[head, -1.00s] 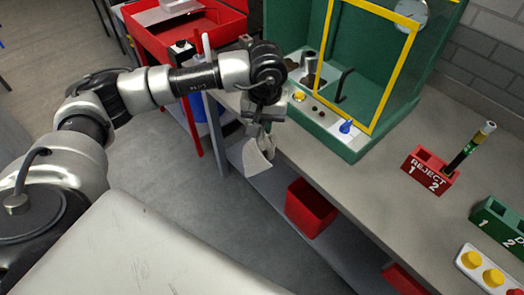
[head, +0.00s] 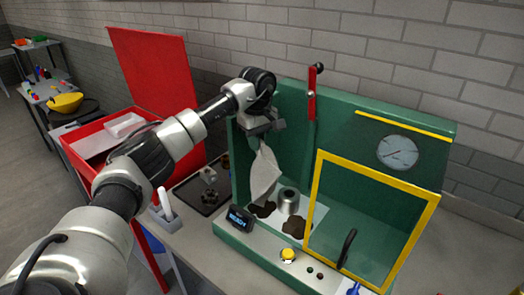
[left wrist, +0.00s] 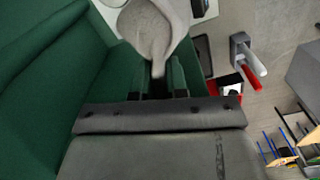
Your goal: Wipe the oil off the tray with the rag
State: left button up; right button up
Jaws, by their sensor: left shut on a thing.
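My left gripper (head: 257,139) is shut on a whitish rag (head: 264,174), which hangs down inside the open left part of a green machine. In the left wrist view the rag (left wrist: 147,32) hangs from the fingertips (left wrist: 158,85). Below it is a pale tray (head: 316,212) with dark brown oil patches (head: 294,228) and (head: 263,209). The rag's lower end appears just above or at the left patch; I cannot tell whether it touches. A metal cylinder (head: 289,201) stands on the tray between the patches. My right gripper is not in view.
The machine's yellow-framed door (head: 318,190) is right of the tray. A small display (head: 240,218) and yellow button (head: 288,254) are in front. A red lever (head: 312,95) rises behind. A black tray with metal parts (head: 210,197) and a red chest (head: 160,70) are left.

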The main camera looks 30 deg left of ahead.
pick_arm(q)
jog(key=f+b, duration=0.5)
jog(key=f, duration=0.1)
jog(key=f+b, duration=0.5)
jog(key=f, duration=0.2)
jog(key=f+b, duration=0.5)
jog(key=f, duration=0.2)
jog(key=shift+s+d+b, duration=0.25)
jog(key=shift+b, duration=0.1)
jog(key=shift+f+b, duration=0.55)
jog(key=shift+f, duration=0.25)
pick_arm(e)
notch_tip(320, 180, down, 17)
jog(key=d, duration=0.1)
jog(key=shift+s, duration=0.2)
pick_arm(q)
jog(key=shift+f, duration=0.15)
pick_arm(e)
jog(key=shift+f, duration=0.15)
pick_arm(q)
jog(key=shift+f, duration=0.35)
jog(key=shift+r, duration=0.15)
jog(key=shift+r, duration=0.1)
